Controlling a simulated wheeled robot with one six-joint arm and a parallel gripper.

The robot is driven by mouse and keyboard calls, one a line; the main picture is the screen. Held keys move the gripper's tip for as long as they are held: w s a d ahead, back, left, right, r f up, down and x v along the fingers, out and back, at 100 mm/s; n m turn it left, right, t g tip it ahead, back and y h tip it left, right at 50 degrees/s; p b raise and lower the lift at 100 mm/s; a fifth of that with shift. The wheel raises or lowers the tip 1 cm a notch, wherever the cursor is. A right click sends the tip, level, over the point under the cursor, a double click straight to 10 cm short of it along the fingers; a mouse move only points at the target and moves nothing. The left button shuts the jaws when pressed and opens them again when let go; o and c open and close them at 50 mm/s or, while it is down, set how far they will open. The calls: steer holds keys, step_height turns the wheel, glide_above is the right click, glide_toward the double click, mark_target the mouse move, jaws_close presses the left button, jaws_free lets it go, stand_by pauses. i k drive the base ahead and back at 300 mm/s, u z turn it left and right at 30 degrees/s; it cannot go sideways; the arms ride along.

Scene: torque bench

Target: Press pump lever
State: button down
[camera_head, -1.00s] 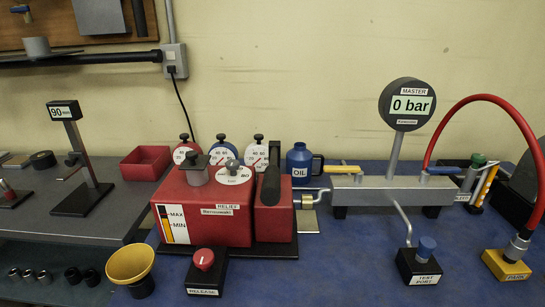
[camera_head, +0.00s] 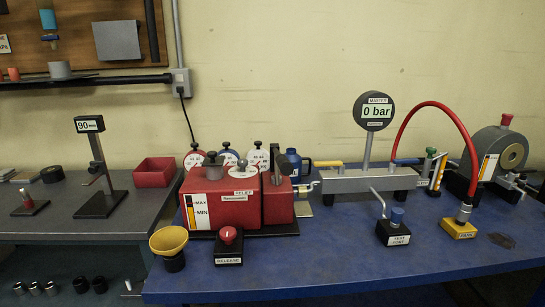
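The red pump (camera_head: 222,211) stands on the blue bench top, with a MAX/MIN level strip and a RELIEF label on its front. The pump lever (camera_head: 284,165) is a dark handle on the narrower right-hand red block (camera_head: 277,206). It points toward the camera, so its exact tilt is hard to tell. The master gauge (camera_head: 374,112) reads 0 bar. A red RELEASE knob (camera_head: 228,235) sits on a black block in front of the pump. My gripper is not in view.
A yellow funnel (camera_head: 168,241) stands left of the RELEASE block. A grey manifold (camera_head: 355,181), TEST PORT block (camera_head: 393,232) and yellow PARK block (camera_head: 459,229) with a red hose (camera_head: 437,104) are on the right. The front of the blue bench (camera_head: 330,268) is clear.

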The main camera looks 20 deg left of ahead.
mark_target(282, 162)
steer(key=u, duration=0.15)
steer(key=i, duration=1.1)
steer(key=u, duration=0.1)
